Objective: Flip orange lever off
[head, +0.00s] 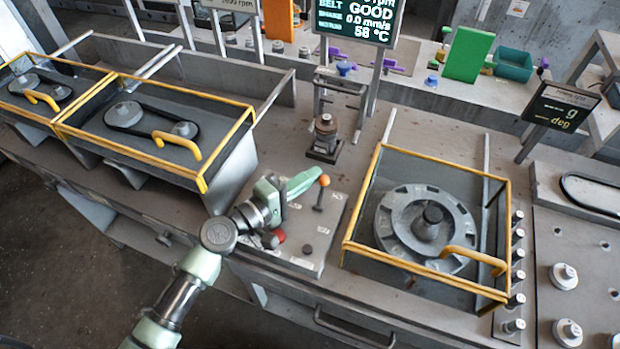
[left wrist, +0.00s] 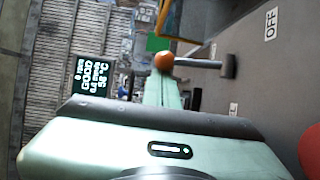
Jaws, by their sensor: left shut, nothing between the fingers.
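The orange-tipped lever (head: 324,181) stands on a grey control plate (head: 326,225) in the head view. Its orange ball and dark shaft show in the left wrist view (left wrist: 164,61). An "OFF" label (left wrist: 271,24) is on the plate in the left wrist view. My left gripper (head: 314,176) is shut and empty, its pale green fingers pointing at the orange ball. The fingertips (left wrist: 164,78) look close beside the ball; I cannot tell if they touch it. My right gripper is not in view.
A red button (head: 278,236) sits on the plate below my left gripper. A yellow-framed guard (head: 345,215) encloses a round grey housing to the right. More yellow-framed guards (head: 228,140) stand to the left. A small dark fixture (head: 325,140) stands behind the lever.

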